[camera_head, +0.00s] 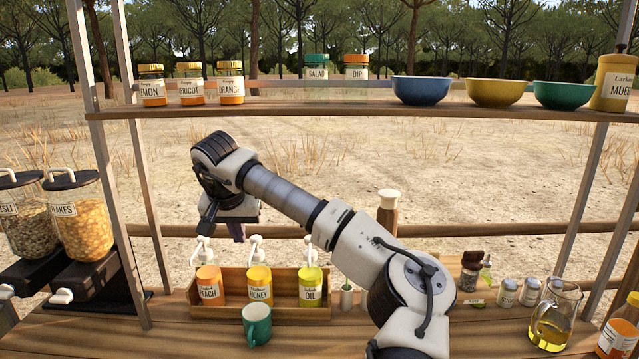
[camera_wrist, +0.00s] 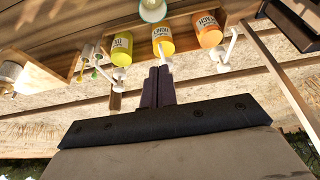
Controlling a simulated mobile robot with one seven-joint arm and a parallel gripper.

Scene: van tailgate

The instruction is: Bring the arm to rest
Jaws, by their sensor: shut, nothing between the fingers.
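My gripper (camera_head: 236,236) hangs in the air at the end of my raised arm, above and behind the pump bottles, pointing down. In the wrist view its two dark fingers (camera_wrist: 158,88) are together with nothing between them. Below it in the head view, a wooden box (camera_head: 300,313) holds a peach bottle (camera_head: 209,287), a honey bottle (camera_head: 259,287) and an oil bottle (camera_head: 310,288), each with a white pump. The gripper appears apart from the pumps. A green mug (camera_head: 257,325) stands in front of the box.
A shelf (camera_head: 300,112) above carries jars, three bowls (camera_head: 420,90) and a mustard-coloured bottle (camera_head: 612,82). Two cereal dispensers (camera_head: 80,218) stand left. A pepper mill (camera_head: 388,208) rises behind my arm.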

